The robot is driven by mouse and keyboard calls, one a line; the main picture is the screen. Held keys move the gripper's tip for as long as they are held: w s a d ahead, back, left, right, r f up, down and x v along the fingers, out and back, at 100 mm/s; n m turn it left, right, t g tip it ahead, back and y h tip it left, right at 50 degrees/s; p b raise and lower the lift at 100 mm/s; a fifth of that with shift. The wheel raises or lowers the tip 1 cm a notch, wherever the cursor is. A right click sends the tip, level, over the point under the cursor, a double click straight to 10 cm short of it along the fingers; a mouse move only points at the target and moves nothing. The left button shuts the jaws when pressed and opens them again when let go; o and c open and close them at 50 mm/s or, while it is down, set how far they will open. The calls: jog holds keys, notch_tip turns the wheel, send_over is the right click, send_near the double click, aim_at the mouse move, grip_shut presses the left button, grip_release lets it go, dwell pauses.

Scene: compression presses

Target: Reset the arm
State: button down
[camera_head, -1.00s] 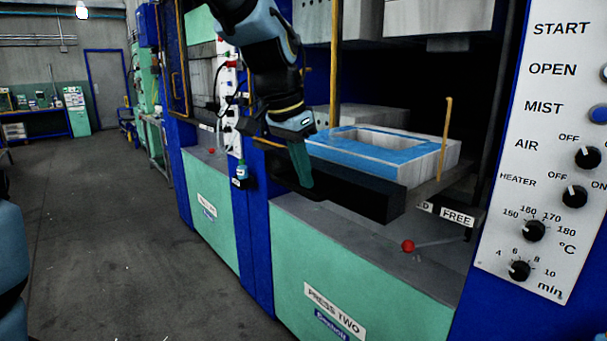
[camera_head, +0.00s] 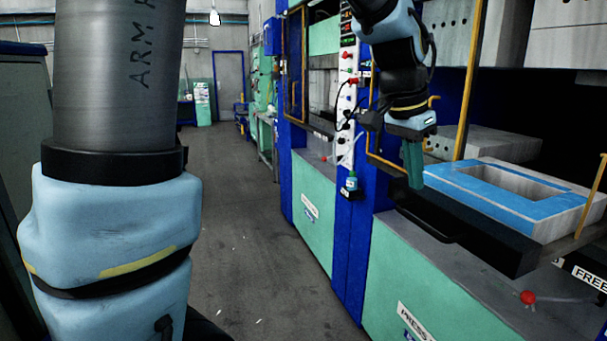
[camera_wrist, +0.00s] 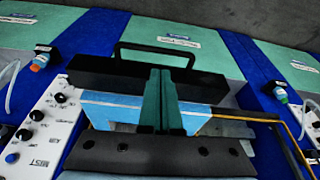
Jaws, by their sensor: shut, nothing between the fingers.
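My gripper (camera_head: 413,165) hangs fingers down in front of the open press two, at the upper right of the head view. Its green fingers are together with nothing between them. The wrist view shows the same shut fingers (camera_wrist: 161,100) over the press's blue and grey mould (camera_wrist: 108,108). In the head view the mould (camera_head: 475,190) lies to the right of the fingers. A black bar with a handle (camera_head: 470,232) runs along the front of the mould, just below and right of the fingertips. I cannot tell whether they touch it.
Press two's green front (camera_head: 400,285) and a red-knobbed lever (camera_head: 528,297) are below. A yellow guard post (camera_head: 468,80) stands beside my wrist. The white control column (camera_head: 347,95) with a blue-labelled bottle (camera_head: 351,183) is left of it. The floor aisle (camera_head: 235,215) is clear.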

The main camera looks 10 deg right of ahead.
jog(key=w+a+f+n+y+b, duration=0.1)
jog(key=w+a+f+n, duration=0.2)
jog(key=a, duration=0.4)
jog(key=w+a+f+n, duration=0.2)
jog(key=a+f+n, duration=0.1)
jog(key=a+f, duration=0.4)
jog(key=s+a+f+n+y+b, duration=0.1)
jog(key=s+a+f+n, duration=0.1)
jog(key=a, duration=0.7)
jog(key=s+a+f+n+y+b, duration=0.1)
jog(key=s+a+f+n, duration=0.1)
jog(key=a+f+n, duration=0.3)
jog(key=a+f, duration=0.1)
jog(key=a, duration=0.3)
jog(key=shift+s+a+f+t, duration=0.25)
jog(key=shift+f+t, duration=0.05)
